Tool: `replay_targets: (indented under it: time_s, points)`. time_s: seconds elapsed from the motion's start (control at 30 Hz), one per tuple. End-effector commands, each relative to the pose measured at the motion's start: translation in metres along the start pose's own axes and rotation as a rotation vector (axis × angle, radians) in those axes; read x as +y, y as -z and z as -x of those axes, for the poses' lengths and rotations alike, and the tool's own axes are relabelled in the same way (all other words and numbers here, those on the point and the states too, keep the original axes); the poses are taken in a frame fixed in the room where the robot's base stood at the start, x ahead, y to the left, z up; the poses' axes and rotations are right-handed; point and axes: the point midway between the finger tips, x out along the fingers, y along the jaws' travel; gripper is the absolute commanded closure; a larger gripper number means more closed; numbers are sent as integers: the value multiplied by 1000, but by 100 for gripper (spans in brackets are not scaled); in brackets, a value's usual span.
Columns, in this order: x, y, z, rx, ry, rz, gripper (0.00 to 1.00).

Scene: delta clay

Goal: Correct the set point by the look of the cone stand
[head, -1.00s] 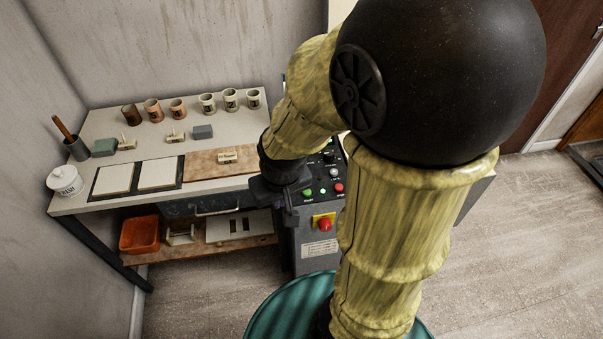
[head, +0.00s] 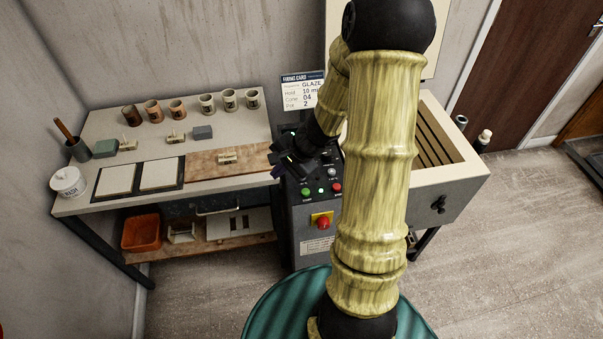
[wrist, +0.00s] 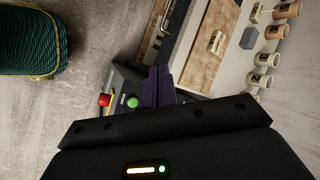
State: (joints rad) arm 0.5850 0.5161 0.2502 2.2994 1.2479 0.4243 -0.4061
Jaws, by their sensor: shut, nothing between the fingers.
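A cone stand (head: 228,158), small and cream, sits on the brown board; it also shows in the wrist view (wrist: 217,42). Its cones are too small to read. The dark control box (head: 308,220) has a green button (head: 306,192), a red button (head: 336,187) and a red stop knob on yellow (head: 322,223). Its upper panel is partly hidden by my arm and gripper. My gripper (head: 284,166) is above the box's upper left edge, its fingers shut and empty. In the wrist view the dark purple fingers (wrist: 157,86) overlap the box beside the green button (wrist: 132,102).
The open kiln (head: 450,200) stands right of my arm. The bench (head: 95,122) holds several cups, two more small stands, a jar (head: 67,181) and tiles. An orange bin (head: 141,234) is below.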

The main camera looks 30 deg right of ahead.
Motion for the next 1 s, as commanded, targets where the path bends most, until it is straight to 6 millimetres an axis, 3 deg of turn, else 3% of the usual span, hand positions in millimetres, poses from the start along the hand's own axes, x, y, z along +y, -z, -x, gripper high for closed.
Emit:
replay_targets:
  time_s: [0.2, 0.4, 0.53, 1.0]
  points:
    - [-7, 71, -4, 31, 200, -391, 100]
    - [-3, 119, -2, 68, 328, -626, 100]
    - [-2, 128, -2, 76, 351, -669, 100]
    - [3, 130, -11, 76, 349, -667, 100]
